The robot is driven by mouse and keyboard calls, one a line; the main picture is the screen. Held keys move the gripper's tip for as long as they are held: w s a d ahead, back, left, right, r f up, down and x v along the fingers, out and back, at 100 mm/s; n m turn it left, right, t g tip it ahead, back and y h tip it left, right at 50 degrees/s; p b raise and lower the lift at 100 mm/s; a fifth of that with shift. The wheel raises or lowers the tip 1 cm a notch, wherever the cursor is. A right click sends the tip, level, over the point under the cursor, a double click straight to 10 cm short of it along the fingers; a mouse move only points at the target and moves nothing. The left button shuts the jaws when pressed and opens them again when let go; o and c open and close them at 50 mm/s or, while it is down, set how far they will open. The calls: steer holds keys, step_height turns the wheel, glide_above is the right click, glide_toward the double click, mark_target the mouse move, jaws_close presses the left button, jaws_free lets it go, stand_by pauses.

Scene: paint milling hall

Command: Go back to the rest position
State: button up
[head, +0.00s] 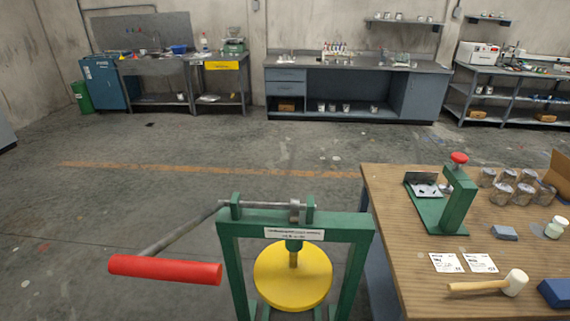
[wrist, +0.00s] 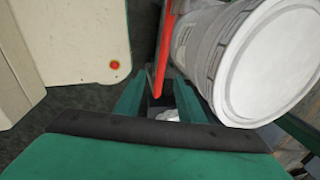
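My gripper (wrist: 160,92) shows only in the wrist view. Its two green fingers stand apart with a gap between them, and I see nothing held there. The head view does not show my gripper or arm. My gripper is near a large pale cylinder with a white round end, at the right of the wrist view; I cannot tell whether that is part of my own body.
A green press frame (head: 229,265) with a red-handled lever (head: 165,270) and yellow disc (head: 293,276) stands close in front. A wooden-topped table (head: 400,225) at right holds a green stand (head: 460,200), several jars and a mallet (head: 515,282). The floor beyond is clear to the back benches.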

steer(key=w+a+r+n+t, duration=0.1)
steer(key=w+r+n+t, duration=0.1)
steer(key=r+n+t, duration=0.4)
steer(key=w+a+r+n+t, duration=0.2)
steer(key=r+n+t, duration=0.5)
steer(key=r+n, duration=0.6)
step_height(320, 180, up, 10)
steer(key=shift+w+f+n, duration=0.2)
steer(key=shift+w+n, duration=0.2)
steer(key=shift+w, duration=0.3)
steer(key=shift+a, duration=0.1)
steer(key=shift+c, duration=0.6)
